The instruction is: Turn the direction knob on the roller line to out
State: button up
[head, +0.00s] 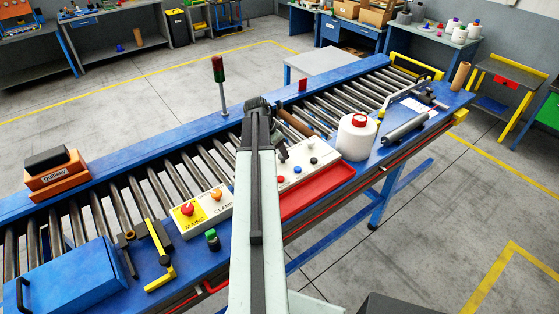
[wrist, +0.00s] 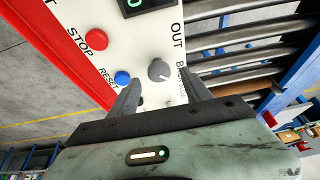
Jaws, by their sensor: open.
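The grey direction knob (wrist: 158,70) sits on the white control panel (wrist: 136,49) in the wrist view. The word OUT is printed to its upper right, and a partly hidden label starting with B is to its lower right. A faint pale mark shows on the knob, but I cannot tell clearly which way it points. My gripper (wrist: 163,82) is open, with one finger on each side of the knob and visible gaps to it. In the head view the white panel (head: 322,163) shows on the roller line, partly hidden by my arm.
A red stop button (wrist: 96,40) and a blue reset button (wrist: 122,77) are left of the knob. A MAINS switch box (head: 203,212) is left of my arm.

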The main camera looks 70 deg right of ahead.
jog(key=b+x, duration=0.1)
jog(key=x, duration=0.2)
jog(key=shift+r, duration=0.1)
